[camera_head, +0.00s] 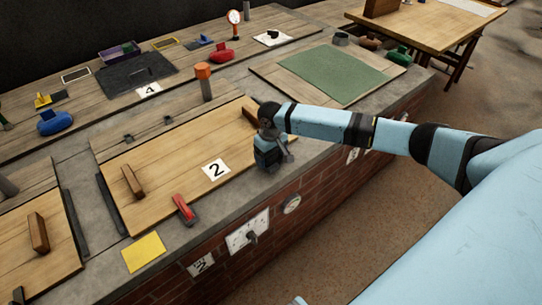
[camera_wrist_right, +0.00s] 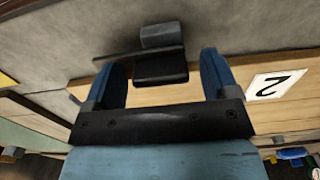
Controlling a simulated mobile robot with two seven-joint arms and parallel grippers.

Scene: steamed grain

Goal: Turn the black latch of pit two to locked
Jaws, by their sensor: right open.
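The wooden lid of pit two (camera_head: 165,165) lies flat on the counter, with a white card marked 2 (camera_head: 215,170) that also shows in the right wrist view (camera_wrist_right: 276,84). My right gripper (camera_head: 270,160) is at the lid's right front corner. In the right wrist view the right gripper (camera_wrist_right: 160,75) is open, its two blue fingers apart. The black latch (camera_wrist_right: 160,68) lies between the fingers near the lid's edge, with a gap on each side. In the head view the gripper hides most of the latch. My left gripper is not in view.
A red latch (camera_head: 183,208) is at the lid's front edge. Wooden handles (camera_head: 132,182) stand up from the lid. A yellow square (camera_head: 144,252) lies front left. An orange-topped post (camera_head: 204,80) stands behind.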

